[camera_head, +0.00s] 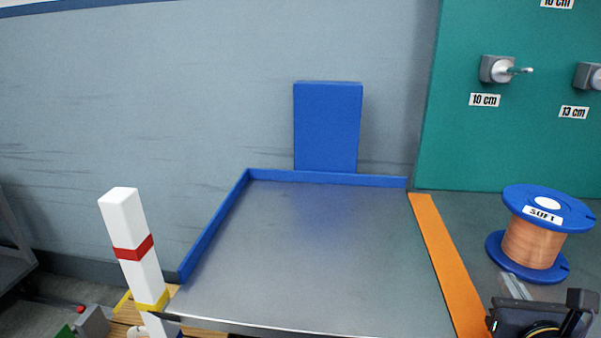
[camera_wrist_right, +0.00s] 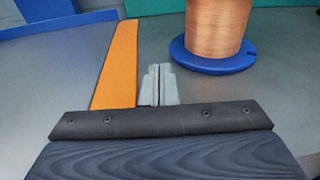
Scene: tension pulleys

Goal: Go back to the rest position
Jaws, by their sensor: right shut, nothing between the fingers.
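My right gripper (camera_head: 515,286) is at the lower right of the head view, just left of and in front of a copper wire spool (camera_head: 533,244) with blue flanges and a "SOFT" label. In the right wrist view its two grey fingers (camera_wrist_right: 159,84) are together and empty, between the orange strip (camera_wrist_right: 118,65) and the spool (camera_wrist_right: 217,30). The spool stands upright, apart from the fingers. My left gripper does not show in either view.
A metal tabletop (camera_head: 320,250) with a blue rim (camera_head: 213,225) is clear. A blue block (camera_head: 328,127) stands behind it. A green panel (camera_head: 530,120) with pegs and "10 cm" and "13 cm" labels is at the right. A white post (camera_head: 128,222) with red and yellow bands stands at left.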

